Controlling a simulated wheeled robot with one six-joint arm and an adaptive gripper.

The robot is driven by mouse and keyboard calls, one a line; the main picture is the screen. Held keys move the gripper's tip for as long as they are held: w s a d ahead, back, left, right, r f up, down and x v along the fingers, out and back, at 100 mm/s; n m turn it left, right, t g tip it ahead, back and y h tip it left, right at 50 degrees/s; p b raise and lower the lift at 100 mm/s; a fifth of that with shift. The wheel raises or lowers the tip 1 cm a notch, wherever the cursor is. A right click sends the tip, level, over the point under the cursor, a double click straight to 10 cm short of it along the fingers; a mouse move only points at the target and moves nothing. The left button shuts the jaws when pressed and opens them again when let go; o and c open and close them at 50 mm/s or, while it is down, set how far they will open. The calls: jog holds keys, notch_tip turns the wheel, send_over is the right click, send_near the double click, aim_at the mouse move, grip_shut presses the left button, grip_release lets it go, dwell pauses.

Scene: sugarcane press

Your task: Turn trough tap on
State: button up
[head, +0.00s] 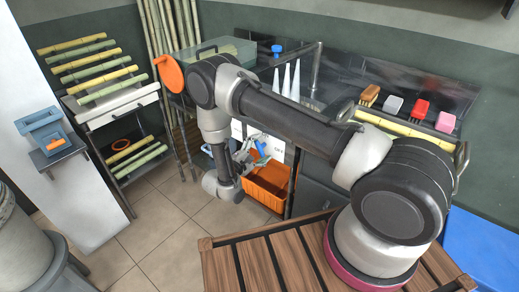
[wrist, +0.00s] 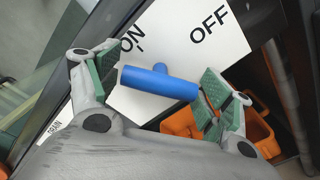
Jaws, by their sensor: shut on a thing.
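The trough tap has a blue T-shaped handle (wrist: 158,82), set in front of a white plate (wrist: 190,45) printed with "ON" and "OFF". In the wrist view the handle's bar lies nearly level, tilted slightly down to the right, below the two words. My gripper (wrist: 157,88) is shut on the handle, with a green-padded finger at each end of the bar. In the head view the handle (head: 261,147) is a small blue spot beside my gripper (head: 252,148), partly hidden by the fingers.
An orange crate (head: 264,186) stands on the floor below the tap; it also shows in the wrist view (wrist: 262,132). A rack of canes (head: 90,65) stands at left. Tiled floor is clear in between.

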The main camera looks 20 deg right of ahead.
jog(key=o, duration=1)
jog(key=v, duration=1.2)
